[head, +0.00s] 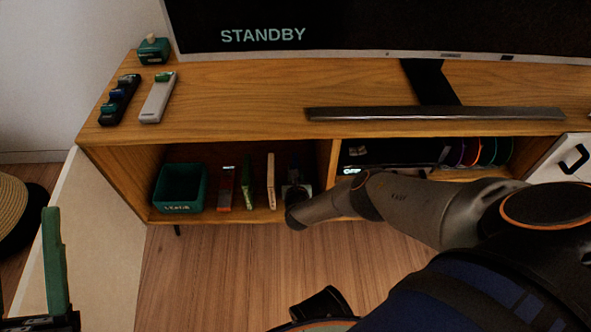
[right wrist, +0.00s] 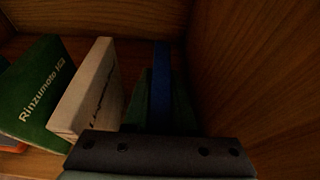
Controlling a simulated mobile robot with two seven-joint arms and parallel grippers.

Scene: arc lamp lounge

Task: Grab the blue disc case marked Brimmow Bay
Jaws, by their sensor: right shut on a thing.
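The blue disc case (right wrist: 160,85) stands upright in the lower left shelf bay, near the divider. It also shows as a small dark blue strip in the head view (head: 293,163). My right gripper (head: 296,184) reaches into the bay and is shut on this case, a green finger on each side of it in the right wrist view. Its marking cannot be read from here. My left gripper (head: 53,265) is at the lower left of the head view, away from the shelf. One green finger shows clearly; its opening is unclear.
Left of the blue case stand a cream case (right wrist: 88,90), a green case marked Rinzumoto (right wrist: 36,90) and an orange-red case (head: 226,188). A green bin (head: 180,207) is further left. The wooden divider (right wrist: 255,80) is close on the right. The shelf top overhangs the bay.

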